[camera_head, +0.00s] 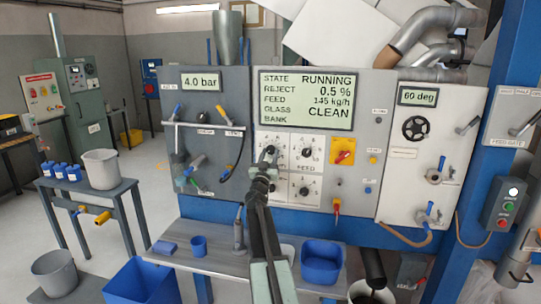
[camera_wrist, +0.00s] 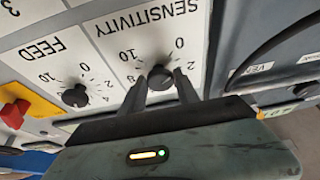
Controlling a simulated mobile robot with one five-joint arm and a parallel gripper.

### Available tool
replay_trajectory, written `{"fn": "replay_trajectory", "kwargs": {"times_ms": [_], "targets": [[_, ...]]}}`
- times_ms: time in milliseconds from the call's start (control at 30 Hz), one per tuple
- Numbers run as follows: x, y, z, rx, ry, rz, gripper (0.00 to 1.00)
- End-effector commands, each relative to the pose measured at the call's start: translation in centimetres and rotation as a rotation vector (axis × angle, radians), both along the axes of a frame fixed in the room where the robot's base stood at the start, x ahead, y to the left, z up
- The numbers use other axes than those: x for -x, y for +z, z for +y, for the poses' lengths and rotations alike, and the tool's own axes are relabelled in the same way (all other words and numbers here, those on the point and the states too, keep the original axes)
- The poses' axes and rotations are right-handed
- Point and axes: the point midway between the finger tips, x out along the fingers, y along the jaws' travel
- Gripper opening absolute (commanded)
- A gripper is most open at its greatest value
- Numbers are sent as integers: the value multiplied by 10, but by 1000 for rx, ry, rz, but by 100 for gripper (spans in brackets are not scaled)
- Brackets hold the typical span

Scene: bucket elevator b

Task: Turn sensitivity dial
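The sensitivity dial (camera_wrist: 160,77) is a small black knob on a white plate labelled SENSITIVITY, shown turned on its side in the wrist view. My gripper (camera_wrist: 160,84) has its two dark fingers apart, one on each side of the dial. A narrow gap seems to show beside the knob; firm contact cannot be made out. In the head view my gripper (camera_head: 269,160) is at the upper left plate of the dial group and covers most of that dial. The dial's pointer position is not clear.
The feed dial (camera_wrist: 75,95) sits beside the sensitivity plate. A display (camera_head: 308,100) reads RUNNING, 0.5 %, 145 kg/h, CLEAN. A red switch on yellow (camera_head: 343,151) is right of the dials. A hose and levers (camera_head: 205,140) are to the left. A bench (camera_head: 220,262) stands below.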

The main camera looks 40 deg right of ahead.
Motion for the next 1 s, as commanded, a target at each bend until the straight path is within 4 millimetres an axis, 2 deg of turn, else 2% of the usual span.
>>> {"fn": "replay_trajectory", "kwargs": {"times_ms": [33,300,1000], "targets": [[-2,0,-7,-1,2,0,0],[-1,0,1,-4,3,-3,0],[-3,-1,4,-39,8,-53,0]]}}
